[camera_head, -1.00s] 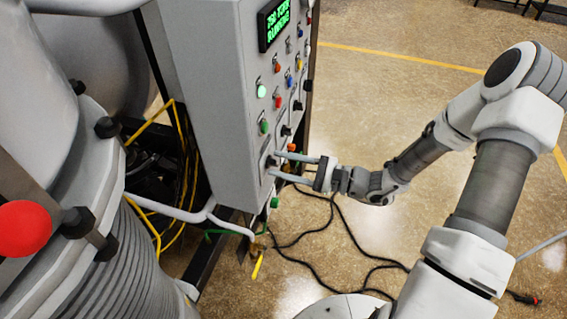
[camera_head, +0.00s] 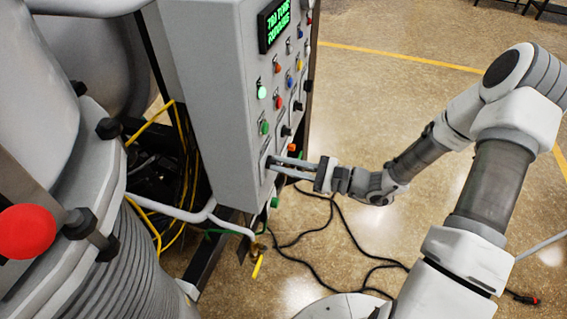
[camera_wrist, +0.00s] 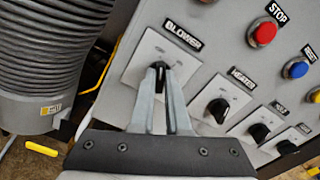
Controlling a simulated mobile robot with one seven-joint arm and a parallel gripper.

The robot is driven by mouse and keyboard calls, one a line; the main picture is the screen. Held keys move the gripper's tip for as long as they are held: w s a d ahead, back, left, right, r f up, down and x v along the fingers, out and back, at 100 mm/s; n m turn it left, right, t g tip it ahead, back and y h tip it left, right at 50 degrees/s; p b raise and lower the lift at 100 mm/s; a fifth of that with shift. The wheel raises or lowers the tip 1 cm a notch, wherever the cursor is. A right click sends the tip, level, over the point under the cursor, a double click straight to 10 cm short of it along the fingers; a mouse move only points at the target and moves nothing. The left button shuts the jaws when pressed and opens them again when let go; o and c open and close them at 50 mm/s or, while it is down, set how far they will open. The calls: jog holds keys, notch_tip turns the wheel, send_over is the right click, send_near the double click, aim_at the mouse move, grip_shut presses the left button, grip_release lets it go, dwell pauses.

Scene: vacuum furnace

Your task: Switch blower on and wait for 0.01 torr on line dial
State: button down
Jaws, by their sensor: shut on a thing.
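The blower switch is a black rotary knob (camera_wrist: 158,67) on a pale plate (camera_wrist: 181,58) under a label reading BLOWER, in the wrist view. My gripper (camera_wrist: 161,82) is shut on this knob, one finger on each side. In the head view my gripper (camera_head: 270,163) reaches the lower front of the grey control panel (camera_head: 215,110) from the right. The panel's display (camera_head: 274,22) shows green text, small and slanted, with a word like RUNNING on its lower line. I cannot make out a line dial in either view.
Beside the blower knob is the heater knob (camera_wrist: 218,109), with further black knobs to its right. A red STOP button (camera_wrist: 264,32) and a blue button (camera_wrist: 298,69) sit above. A ribbed grey vessel (camera_head: 125,270) stands at left. Black cables (camera_head: 345,235) lie on the floor.

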jog(key=m+p, duration=0.6)
jog(key=m, duration=0.5)
jog(key=shift+w+d, duration=0.1)
jog(key=shift+w, duration=0.05)
jog(key=shift+m, duration=0.3)
jog(key=c, duration=0.9)
grip_release()
jog(key=b+v, duration=0.3)
jog(key=v, duration=1.4)
jog(key=shift+d, duration=0.2)
